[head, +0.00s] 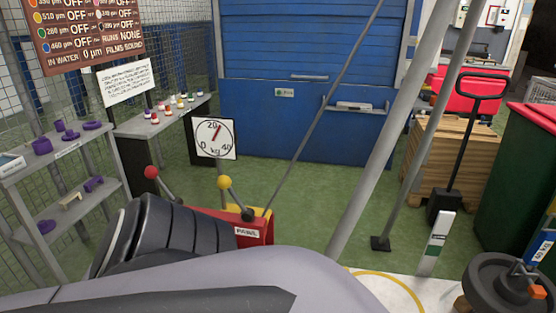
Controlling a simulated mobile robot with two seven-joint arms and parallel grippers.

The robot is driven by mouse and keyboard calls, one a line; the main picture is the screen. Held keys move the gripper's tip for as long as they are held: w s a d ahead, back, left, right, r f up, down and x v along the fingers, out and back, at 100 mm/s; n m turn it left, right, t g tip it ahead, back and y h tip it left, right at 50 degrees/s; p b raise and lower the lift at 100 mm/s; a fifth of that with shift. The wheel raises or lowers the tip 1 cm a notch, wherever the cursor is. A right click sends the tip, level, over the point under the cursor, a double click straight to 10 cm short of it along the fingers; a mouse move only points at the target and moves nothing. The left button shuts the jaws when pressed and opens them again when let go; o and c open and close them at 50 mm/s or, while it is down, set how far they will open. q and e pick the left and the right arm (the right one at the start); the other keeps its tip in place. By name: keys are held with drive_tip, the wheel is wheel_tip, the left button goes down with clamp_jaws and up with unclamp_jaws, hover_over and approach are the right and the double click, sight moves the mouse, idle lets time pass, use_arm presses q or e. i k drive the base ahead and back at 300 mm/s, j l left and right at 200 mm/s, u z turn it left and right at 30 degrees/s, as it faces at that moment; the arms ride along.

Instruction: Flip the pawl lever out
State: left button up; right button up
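The pawl lever is a short grey rod with a yellow ball knob (224,182). It leans up and to the left from a red housing (262,232) with a white PAWL label (247,231). A yellow part sits on top of the housing, at the lever's foot. A second lever with a red ball knob (151,172) stands to its left; its foot is hidden behind a dark ribbed shape. A large grey arm link of mine crosses the bottom and covers the lower part of the housing. Neither of my grippers shows.
A dial marked in kg (214,138) stands behind the levers. Grey poles (400,110) slant up to the right. Shelves with purple parts (60,185) are at left. A pallet truck handle (470,125), green bin (525,185) and dark wheel (510,285) are at right. Green floor (315,205) is open behind.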

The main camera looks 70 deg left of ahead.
sight(224, 182)
drive_tip(key=u, duration=2.45)
drive_tip(key=k+j, duration=0.05)
drive_tip(key=j, duration=0.05)
